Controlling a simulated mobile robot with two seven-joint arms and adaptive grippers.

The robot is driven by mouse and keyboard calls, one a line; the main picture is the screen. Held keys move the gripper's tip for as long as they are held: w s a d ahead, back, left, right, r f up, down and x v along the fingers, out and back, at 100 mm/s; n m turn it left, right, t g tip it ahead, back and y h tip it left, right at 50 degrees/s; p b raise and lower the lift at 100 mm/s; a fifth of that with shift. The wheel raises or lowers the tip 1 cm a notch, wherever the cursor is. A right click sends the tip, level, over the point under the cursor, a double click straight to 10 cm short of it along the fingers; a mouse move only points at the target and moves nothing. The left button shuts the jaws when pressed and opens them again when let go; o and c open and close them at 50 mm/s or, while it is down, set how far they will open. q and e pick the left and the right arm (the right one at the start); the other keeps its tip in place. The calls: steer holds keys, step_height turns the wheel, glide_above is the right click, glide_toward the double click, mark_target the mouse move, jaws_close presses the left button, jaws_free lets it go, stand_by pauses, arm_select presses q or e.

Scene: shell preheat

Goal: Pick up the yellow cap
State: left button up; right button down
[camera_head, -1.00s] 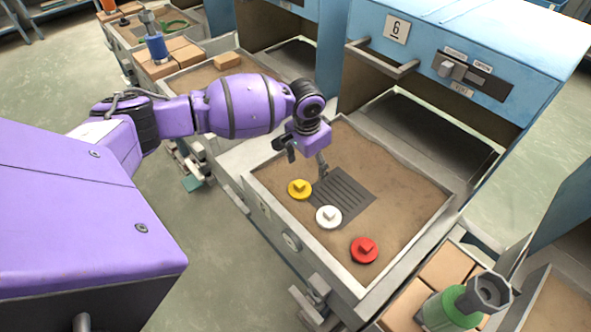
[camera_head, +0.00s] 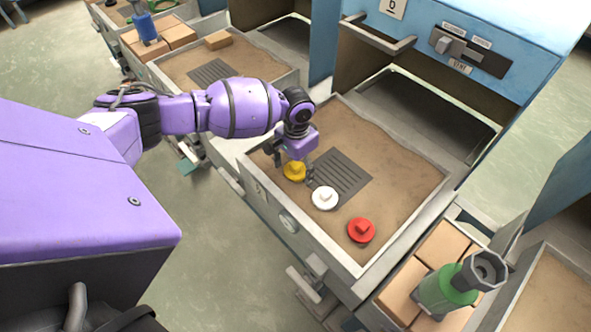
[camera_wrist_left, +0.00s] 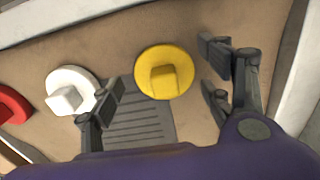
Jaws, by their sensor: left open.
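The yellow cap (camera_head: 294,171) is a round disc with a raised square knob, lying on the sand at the left of the tray (camera_head: 262,213). In the left wrist view the yellow cap (camera_wrist_left: 164,73) lies between and beyond the open fingers. My left gripper (camera_head: 294,166) is open and empty, pointing down over the cap; it partly covers the cap in the head view. In the left wrist view its fingers (camera_wrist_left: 165,97) stand apart on either side. I cannot see whether they touch the cap. My right gripper is not in view.
A white cap (camera_head: 325,198) and a red cap (camera_head: 361,230) lie in the same tray, beside a dark slotted grate (camera_head: 342,173). The white cap is close to one finger. The tray has raised walls. A green canister (camera_head: 447,288) stands on bricks at the lower right.

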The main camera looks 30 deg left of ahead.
arm_select(q)
steer(key=shift+w+r, duration=0.1)
steer(key=c, duration=1.2)
